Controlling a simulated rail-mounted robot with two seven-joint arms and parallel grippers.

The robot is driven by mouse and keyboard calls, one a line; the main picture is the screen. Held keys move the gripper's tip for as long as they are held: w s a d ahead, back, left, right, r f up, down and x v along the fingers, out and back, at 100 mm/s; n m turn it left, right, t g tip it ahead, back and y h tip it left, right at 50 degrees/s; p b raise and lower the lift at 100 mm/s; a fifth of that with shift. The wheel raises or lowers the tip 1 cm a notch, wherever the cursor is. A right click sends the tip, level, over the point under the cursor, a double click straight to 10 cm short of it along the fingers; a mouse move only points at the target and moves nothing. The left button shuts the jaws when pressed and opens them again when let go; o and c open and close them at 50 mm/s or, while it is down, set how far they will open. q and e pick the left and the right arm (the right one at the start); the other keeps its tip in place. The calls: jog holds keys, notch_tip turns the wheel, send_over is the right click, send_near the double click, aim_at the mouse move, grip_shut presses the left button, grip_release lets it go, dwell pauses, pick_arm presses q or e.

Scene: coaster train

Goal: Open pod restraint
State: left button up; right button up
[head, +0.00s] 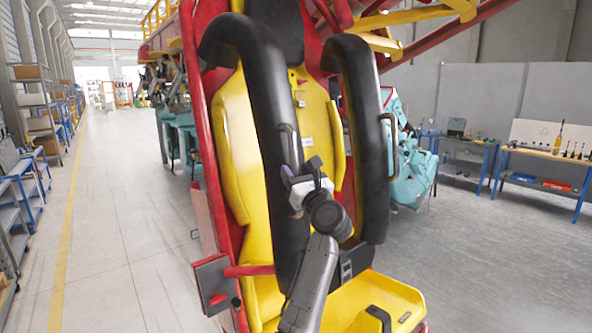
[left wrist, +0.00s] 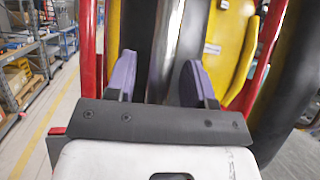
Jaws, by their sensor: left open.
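The pod restraint (head: 268,95) is a pair of thick black padded bars, lowered in front of the yellow seat (head: 232,130). A thin grey handle (head: 291,143) is on its left bar, and another handle (head: 389,130) is on its right bar. My left gripper (head: 290,177) is at the left bar, close to the lower end of that handle. In the left wrist view the purple fingers (left wrist: 157,78) are apart, with the dark bar and a grey strip between them in the picture. I cannot tell whether they touch it. My right gripper is not in view.
The pod's red frame (head: 226,180) surrounds the seat, with a red box (head: 212,283) sticking out at lower left. Workbenches (head: 545,165) stand at right and shelves (head: 32,100) at far left. The floor (head: 120,210) at left is clear.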

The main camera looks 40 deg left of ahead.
pick_arm(q)
jog(key=shift+w+a+r, duration=0.1)
jog(key=shift+a, duration=0.1)
grip_shut()
dwell(0.5)
